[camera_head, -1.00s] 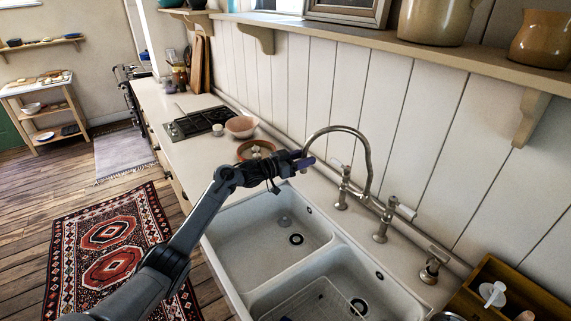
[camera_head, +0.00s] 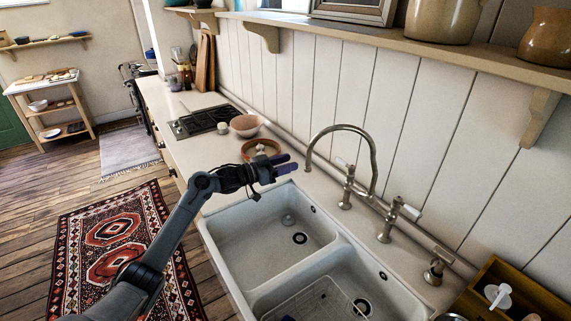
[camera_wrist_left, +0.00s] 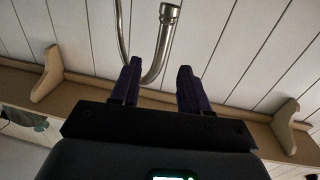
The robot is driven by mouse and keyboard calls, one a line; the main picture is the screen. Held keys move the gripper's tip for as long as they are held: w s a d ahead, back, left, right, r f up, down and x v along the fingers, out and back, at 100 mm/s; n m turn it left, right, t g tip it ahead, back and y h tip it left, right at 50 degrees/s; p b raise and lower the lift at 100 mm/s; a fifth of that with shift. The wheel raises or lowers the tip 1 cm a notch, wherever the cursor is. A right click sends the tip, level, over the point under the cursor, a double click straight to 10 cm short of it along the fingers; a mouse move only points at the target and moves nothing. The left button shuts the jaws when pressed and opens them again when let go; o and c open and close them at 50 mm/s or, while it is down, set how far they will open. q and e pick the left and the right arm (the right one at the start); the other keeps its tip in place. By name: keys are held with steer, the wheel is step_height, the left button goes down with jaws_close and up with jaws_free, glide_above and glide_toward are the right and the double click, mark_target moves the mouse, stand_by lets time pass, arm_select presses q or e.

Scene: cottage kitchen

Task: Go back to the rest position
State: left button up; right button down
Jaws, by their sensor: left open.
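My left gripper (camera_head: 288,163) is open and empty above the back left edge of the double sink (camera_head: 225,232). Its arm reaches in from the lower left. In the left wrist view, the two dark purple fingers of my left gripper (camera_wrist_left: 158,82) stand apart with nothing between them. The curved metal faucet (camera_wrist_left: 150,45) shows just beyond the fingertips in that view. In the head view the faucet (camera_head: 374,165) stands to the right of the gripper, apart from it. My right gripper is not in view.
A terracotta dish (camera_head: 262,148) and a pink bowl (camera_head: 246,125) sit on the counter just behind the gripper, near the stove top (camera_head: 204,121). A wooden shelf (camera_head: 400,48) runs along the wall. A wooden tray (camera_head: 545,301) lies at the lower right. Air above the sink is mostly free.

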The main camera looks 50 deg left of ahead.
arm_select(q)
steer(key=s+d+f+g+y, duration=0.25)
steer(key=s+d+f, duration=0.25)
steer(key=d+f, duration=0.55)
steer(key=s+d+f+g+y, duration=0.1)
steer(key=s+d+f+g, duration=0.3)
steer(key=d+f, duration=0.65)
steer(key=s+d+f+g, duration=0.1)
steer(key=s+d+g, duration=0.1)
steer(key=s+d, duration=0.3)
steer(key=s+d+f+g, duration=0.1)
steer(key=s+d, duration=0.3)
steer(key=s, duration=0.5)
steer(key=s+d+f+g, duration=0.1)
steer(key=s+d+g, duration=0.2)
steer(key=s+d, duration=0.2)
steer(key=shift+s+d+f+g, duration=0.1)
steer(key=shift+s+d+g, duration=0.1)
steer(key=shift+s, duration=0.55)
steer(key=shift+s+d+f+g, duration=0.1)
steer(key=shift+s+d+g, duration=0.05)
steer(key=shift+s, duration=0.55)
step_height(320, 180, up, 24)
steer(key=s+d+p, duration=0.1)
steer(key=s+p, duration=0.1)
steer(key=p, duration=2.1)
steer(key=shift+s+f+g, duration=0.25)
steer(key=shift+g, duration=0.15)
